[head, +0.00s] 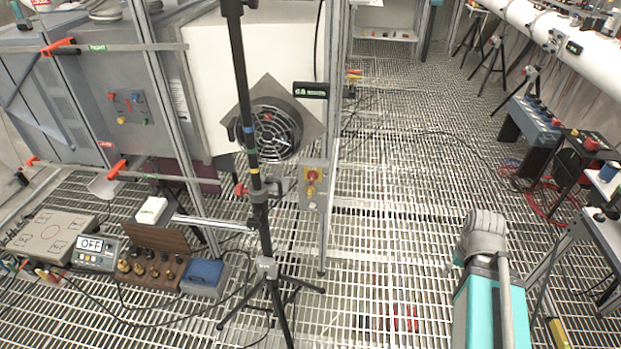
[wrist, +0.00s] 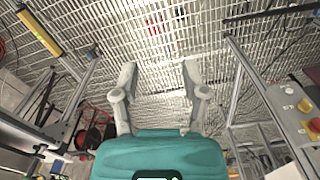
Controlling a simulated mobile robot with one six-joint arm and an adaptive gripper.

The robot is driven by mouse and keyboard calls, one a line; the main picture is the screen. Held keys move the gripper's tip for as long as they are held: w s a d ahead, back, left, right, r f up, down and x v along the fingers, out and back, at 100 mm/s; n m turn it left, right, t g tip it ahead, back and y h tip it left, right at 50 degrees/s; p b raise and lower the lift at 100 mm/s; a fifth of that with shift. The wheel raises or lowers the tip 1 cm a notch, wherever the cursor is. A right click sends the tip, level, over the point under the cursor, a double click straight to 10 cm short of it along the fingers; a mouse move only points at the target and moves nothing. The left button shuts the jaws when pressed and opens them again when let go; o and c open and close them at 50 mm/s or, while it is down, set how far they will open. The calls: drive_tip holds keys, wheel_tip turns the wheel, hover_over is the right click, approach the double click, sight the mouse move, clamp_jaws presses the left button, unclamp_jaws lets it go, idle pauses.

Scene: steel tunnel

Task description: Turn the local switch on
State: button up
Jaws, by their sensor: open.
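A black tripod (head: 262,200) stands just left of the box. A grey cabinet (head: 110,100) and a unit showing OFF (head: 92,246) are at left. Benches with equipment (head: 540,125) line the right. The grating floor (head: 400,200) between is mostly open, with cables.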

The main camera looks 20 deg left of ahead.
drive_tip(key=w+a+f+n+t+h+b, duration=0.2)
drive_tip(key=w+f+n+b, duration=0.1)
drive_tip(key=w+n+b, duration=0.15)
drive_tip(key=w+a+f+n+t+h+b, duration=0.2)
drive_tip(key=w+a+f+n+b, duration=0.15)
drive_tip(key=w, duration=0.25)
drive_tip(key=n+t+y+b, duration=0.8)
drive_tip(key=n+t+b, duration=0.85)
drive_tip(key=n, duration=1.45)
approach(312, 179)
wheel_tip(312, 179, up, 2)
drive_tip(key=s+g+b, duration=0.3)
drive_tip(key=shift+d+r, duration=0.25)
drive_tip(key=shift+d, duration=0.15)
drive_tip(key=shift+w+m, duration=0.1)
drive_tip(key=shift+m, duration=0.2)
drive_tip(key=x, duration=1.3)
drive_tip(key=shift+w+a, duration=0.1)
drive_tip(key=shift+w, duration=0.2)
